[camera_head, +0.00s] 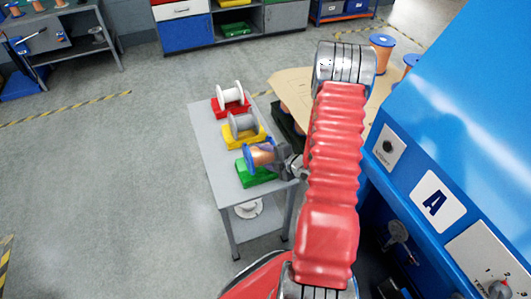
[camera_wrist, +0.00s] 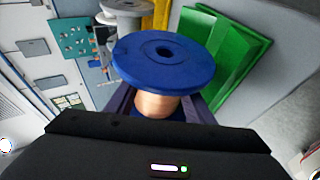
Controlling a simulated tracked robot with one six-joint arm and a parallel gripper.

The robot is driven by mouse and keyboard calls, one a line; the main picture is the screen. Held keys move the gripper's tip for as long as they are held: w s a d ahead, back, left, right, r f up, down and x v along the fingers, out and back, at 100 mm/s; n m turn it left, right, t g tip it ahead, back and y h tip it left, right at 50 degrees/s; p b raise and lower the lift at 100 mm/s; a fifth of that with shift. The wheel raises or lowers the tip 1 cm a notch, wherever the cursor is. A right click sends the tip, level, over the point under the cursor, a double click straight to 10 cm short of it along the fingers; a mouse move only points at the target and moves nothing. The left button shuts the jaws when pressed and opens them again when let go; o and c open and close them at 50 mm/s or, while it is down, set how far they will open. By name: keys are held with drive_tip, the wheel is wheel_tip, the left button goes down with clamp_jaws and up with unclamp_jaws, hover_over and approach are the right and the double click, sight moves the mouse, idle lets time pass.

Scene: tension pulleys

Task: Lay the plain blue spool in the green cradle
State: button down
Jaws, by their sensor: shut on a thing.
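A blue spool (camera_head: 262,156) with copper-coloured winding is held at the end of my arm, over the front end of the grey cart. In the wrist view its round blue flange (camera_wrist: 165,62) faces the camera. My gripper (camera_head: 284,160) is shut on it, with the dark fingers on both sides of the winding in the wrist view (camera_wrist: 160,108). The green cradle (camera_head: 256,177) lies on the cart top just below the spool in the head view. The green cradle also shows in the wrist view (camera_wrist: 232,52), right of the spool. I cannot tell whether they touch.
On the cart (camera_head: 206,143), a yellow cradle (camera_head: 233,141) holds a grey spool (camera_head: 242,124), and a red cradle (camera_head: 221,109) holds a white spool (camera_head: 230,96). A white spool (camera_head: 248,209) lies on the lower shelf. A blue machine (camera_head: 450,110) stands close on the right.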

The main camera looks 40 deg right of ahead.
drive_tip(key=shift+w+f, duration=0.1)
drive_tip(key=shift+f, duration=0.55)
drive_tip(key=c, duration=0.8)
unclamp_jaws()
drive_tip(key=shift+o, duration=0.2)
drive_tip(key=shift+f, duration=0.15)
drive_tip(key=shift+s, duration=0.2)
drive_tip(key=v, duration=1.3)
drive_tip(key=shift+s+r, duration=0.2)
drive_tip(key=shift+r, duration=0.05)
